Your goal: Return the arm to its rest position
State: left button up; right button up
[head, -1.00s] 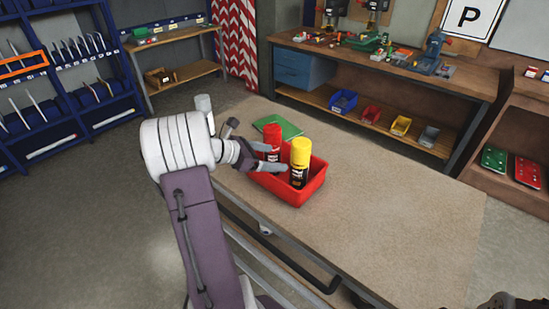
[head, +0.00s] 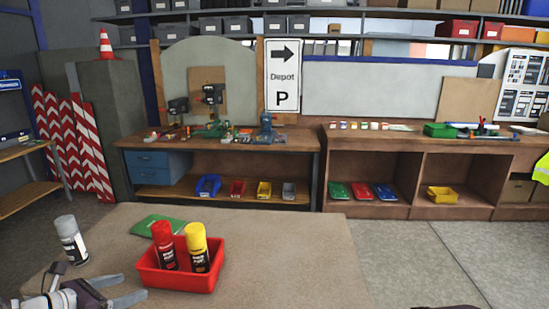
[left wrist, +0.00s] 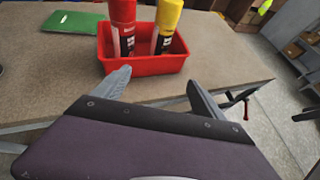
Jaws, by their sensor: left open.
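My left gripper (head: 122,290) is at the lower left in the head view, beside the near-left side of the red bin (head: 180,279). Its fingers are apart with nothing between them, and it also shows in the left wrist view (left wrist: 160,88). A red spray can (head: 164,246) and a yellow spray can (head: 197,249) stand upright in the bin. A white-grey spray can (head: 71,240) stands on the table to the left of the bin. My right gripper is not clearly visible.
The table (head: 290,255) is bare right of the bin. A green flat item (head: 157,225) lies behind it. A workbench (head: 225,141) with small coloured bins stands at the back, under a Depot sign (head: 283,76). Striped barriers (head: 68,140) stand at the left.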

pick_arm(q)
jog(key=w+d+r+m+g+h, duration=0.1)
jog(key=w+d+r+m+h, duration=0.15)
jog(key=d, duration=0.65)
jog(key=s+d+f+m+g, duration=0.2)
jog(key=d+m, duration=0.1)
jog(key=d, duration=0.4)
jog(key=s+d+f+m+g, duration=0.1)
jog(key=s+d+m+g, duration=0.15)
jog(key=d, duration=0.45)
jog(key=s+d+f+m+g+y, duration=0.2)
jog(key=s+f+m+g, duration=0.15)
jog(key=s+m, duration=0.25)
jog(key=s+d+f+m+g+y, duration=0.2)
jog(key=s+d+f+m, duration=0.1)
jog(key=s+f+m, duration=0.3)
jog(key=s+a+f+m+t+y, duration=0.1)
jog(key=s+a+f+m+y, duration=0.1)
jog(key=a+m+y, duration=0.2)
jog(key=a+m, duration=0.3)
jog(key=m, duration=0.3)
jog(key=shift+a+f, duration=0.35)
jog(key=shift+f, duration=0.05)
